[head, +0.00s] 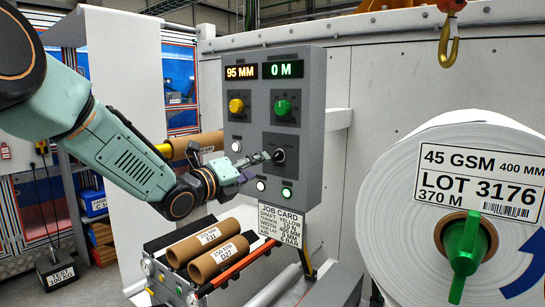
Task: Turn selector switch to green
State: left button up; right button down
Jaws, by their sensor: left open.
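A grey control panel (312,120) stands in the middle of the head view. It carries a yellow knob (236,106), a green knob (282,107) and a small black selector switch (279,156) below the green knob. Which way the black switch points is too small to tell. Two displays above read 95 MM and 0 M. My left gripper (263,160) reaches in from the left, open, with its fingertips just left of the black switch. I cannot tell whether they touch it. The gripper covers part of the panel's lower left. My right gripper is not in view.
A job card (281,226) hangs under the panel. Brown cardboard cores (205,250) lie on a rack below my left arm. A large white roll (400,210) with a green fitting (465,257) stands at the right. A yellow hook (448,45) hangs above the roll.

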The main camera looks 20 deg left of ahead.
aim_at(279, 158)
pick_arm(q)
jog(key=shift+m, duration=0.4)
jog(key=p+x, duration=0.2)
jog(key=x, duration=0.4)
jog(key=shift+w+d+r, duration=0.1)
jog(key=shift+w+r, duration=0.05)
jog(key=shift+r, duration=0.05)
jog(key=shift+w+p, duration=0.35)
jog(key=shift+w, duration=0.3)
jog(key=shift+d, duration=0.2)
jog(key=shift+w, duration=0.1)
jog(key=shift+c, duration=0.2)
